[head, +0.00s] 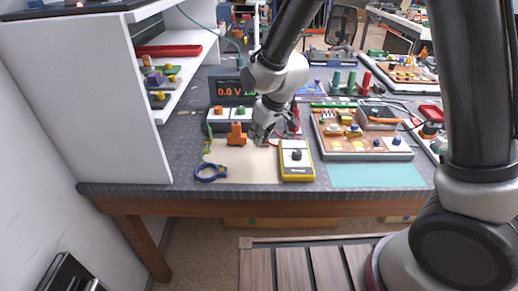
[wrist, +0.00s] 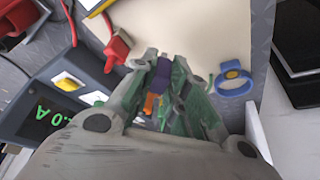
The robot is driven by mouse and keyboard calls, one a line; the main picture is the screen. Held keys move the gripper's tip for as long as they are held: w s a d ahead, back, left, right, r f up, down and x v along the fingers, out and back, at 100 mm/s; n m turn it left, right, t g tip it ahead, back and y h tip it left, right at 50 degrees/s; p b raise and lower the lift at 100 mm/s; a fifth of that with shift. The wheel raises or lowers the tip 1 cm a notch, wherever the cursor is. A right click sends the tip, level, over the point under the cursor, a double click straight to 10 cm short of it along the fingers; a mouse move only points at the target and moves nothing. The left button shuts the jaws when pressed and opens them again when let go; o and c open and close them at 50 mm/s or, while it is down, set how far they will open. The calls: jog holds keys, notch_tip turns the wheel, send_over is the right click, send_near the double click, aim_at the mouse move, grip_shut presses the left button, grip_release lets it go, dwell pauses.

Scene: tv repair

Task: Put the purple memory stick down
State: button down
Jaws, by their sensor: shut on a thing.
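My gripper (head: 262,138) is low over the back of the beige mat (head: 250,172) on the workbench. In the wrist view my gripper (wrist: 166,68) is shut on the purple memory stick (wrist: 162,76), which sits between the fingertips. The mat (wrist: 200,35) shows just beyond the fingertips. I cannot tell whether the stick touches the mat. In the head view the stick is hidden behind the gripper.
An orange piece (head: 236,135) stands just left of the gripper. A yellow multimeter (head: 297,160) lies to its right, and a blue wrist strap (head: 210,173) at front left. A power supply (head: 230,90) stands behind. The mat's front middle is clear.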

jog(key=shift+f, duration=2.35)
jog(key=shift+f, duration=0.5)
jog(key=c, duration=1.4)
grip_release()
jog(key=shift+r, duration=0.1)
